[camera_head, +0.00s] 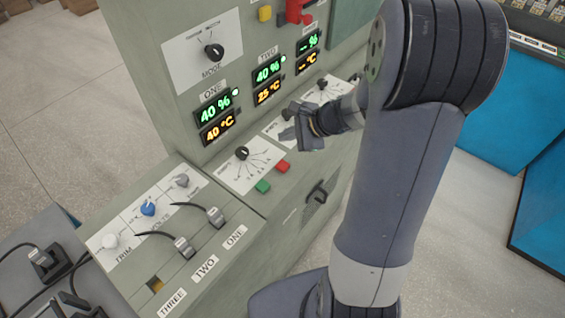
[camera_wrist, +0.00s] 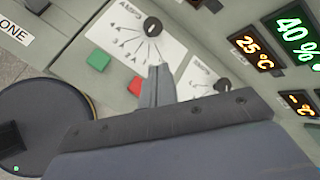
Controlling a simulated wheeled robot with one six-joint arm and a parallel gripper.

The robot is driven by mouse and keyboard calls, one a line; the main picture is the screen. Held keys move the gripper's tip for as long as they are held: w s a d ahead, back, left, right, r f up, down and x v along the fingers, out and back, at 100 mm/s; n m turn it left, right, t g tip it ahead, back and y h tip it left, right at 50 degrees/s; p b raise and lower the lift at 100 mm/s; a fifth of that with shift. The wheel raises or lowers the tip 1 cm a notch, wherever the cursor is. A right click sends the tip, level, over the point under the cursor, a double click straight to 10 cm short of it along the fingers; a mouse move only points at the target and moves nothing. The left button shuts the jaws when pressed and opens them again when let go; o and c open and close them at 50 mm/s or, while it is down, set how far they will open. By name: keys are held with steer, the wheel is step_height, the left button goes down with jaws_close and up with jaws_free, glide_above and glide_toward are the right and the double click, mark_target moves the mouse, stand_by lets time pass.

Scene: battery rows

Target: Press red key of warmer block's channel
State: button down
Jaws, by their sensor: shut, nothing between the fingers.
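The display of column ONE reads 40 % (camera_head: 215,110) and 40 °C (camera_head: 217,128); column TWO reads 40 % and 25 °C (camera_head: 267,92). Column THREE shows dashes. Channel ONE's red key (camera_head: 283,167) sits beside a green key (camera_head: 263,187) below its dial (camera_head: 242,153). In the wrist view, this red key (camera_wrist: 136,86) lies just left of my fingertips, with the green key (camera_wrist: 98,60) farther left. My gripper (camera_head: 303,137) is shut and empty, over the panel near channel TWO's dial plate. Its closed fingers (camera_wrist: 160,72) appear apart from the red key. Channel TWO's keys are hidden.
Two cable plugs (camera_head: 184,247) stand in the lower deck's slots. A dark handle (camera_head: 317,192) is on the cabinet front. A MODE knob (camera_head: 214,51) and a red fixture (camera_head: 294,13) are on the upper panel. Blue panels (camera_head: 510,115) stand right.

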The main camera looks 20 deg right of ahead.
mark_target(286, 166)
steer(key=shift+f, duration=0.15)
step_height(286, 166, down, 9)
steer(key=b, duration=0.7)
steer(key=shift+r, duration=0.2)
steer(key=shift+f, duration=0.1)
stand_by(1.4)
steer(key=shift+f+b, duration=0.3)
steer(key=shift+b, duration=0.35)
steer(key=shift+f+b, duration=0.4)
steer(key=shift+b, duration=0.05)
stand_by(0.4)
steer(key=shift+r, duration=0.1)
steer(key=shift+r+p, duration=0.6)
steer(key=shift+r, duration=0.15)
steer(key=shift+r+p, duration=2)
steer(key=shift+r, duration=0.5)
